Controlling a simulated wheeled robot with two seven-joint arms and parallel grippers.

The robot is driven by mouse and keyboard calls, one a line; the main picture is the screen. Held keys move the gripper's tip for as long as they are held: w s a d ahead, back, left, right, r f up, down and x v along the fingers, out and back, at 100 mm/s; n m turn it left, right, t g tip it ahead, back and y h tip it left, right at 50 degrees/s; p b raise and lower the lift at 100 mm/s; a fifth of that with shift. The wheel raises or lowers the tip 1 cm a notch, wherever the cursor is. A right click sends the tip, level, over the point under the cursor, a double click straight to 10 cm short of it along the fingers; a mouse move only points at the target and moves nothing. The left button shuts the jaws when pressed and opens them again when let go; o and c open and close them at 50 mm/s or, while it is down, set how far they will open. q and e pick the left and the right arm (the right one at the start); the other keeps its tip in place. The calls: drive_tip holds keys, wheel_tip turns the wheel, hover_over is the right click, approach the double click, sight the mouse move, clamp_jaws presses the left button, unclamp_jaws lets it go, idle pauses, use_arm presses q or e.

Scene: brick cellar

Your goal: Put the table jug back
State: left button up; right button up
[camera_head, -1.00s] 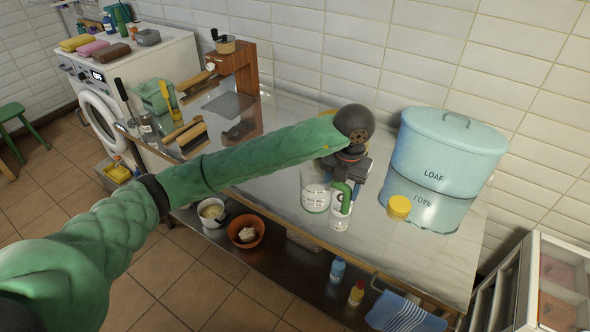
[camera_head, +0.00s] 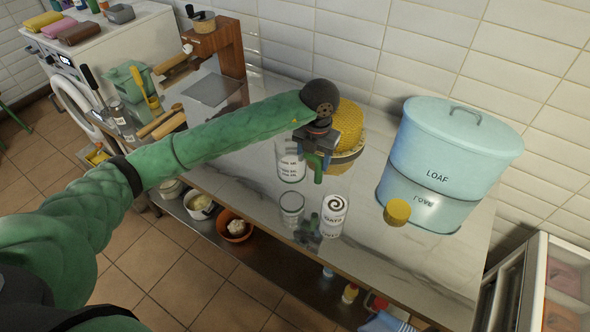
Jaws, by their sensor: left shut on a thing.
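The table jug (camera_head: 290,163) looks like a clear glass vessel with printed lettering, near the middle of the counter. My left gripper (camera_head: 317,163) is shut at its right side, apparently on its handle, which the gripper hides. The jug is upright and seems slightly above the shiny counter (camera_head: 258,204), where its reflection shows below it. My right gripper is not in view.
A white can with a swirl (camera_head: 335,211) stands just right and in front of the jug. A yellow woven basket (camera_head: 347,128) is behind my gripper.

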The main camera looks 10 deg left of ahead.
sight(296, 170)
use_arm(q)
drive_tip(key=a+f, duration=0.2)
drive_tip(key=a, duration=0.1)
drive_tip(key=a+f, duration=0.1)
drive_tip(key=a, duration=0.1)
drive_tip(key=shift+w, duration=0.35)
drive_tip(key=shift+f, duration=0.55)
wheel_tip(296, 170, down, 3)
drive_tip(key=shift+r+b, duration=0.1)
drive_tip(key=shift+b, duration=0.4)
drive_tip(key=o, duration=1.3)
drive_tip(key=shift+o, duration=0.7)
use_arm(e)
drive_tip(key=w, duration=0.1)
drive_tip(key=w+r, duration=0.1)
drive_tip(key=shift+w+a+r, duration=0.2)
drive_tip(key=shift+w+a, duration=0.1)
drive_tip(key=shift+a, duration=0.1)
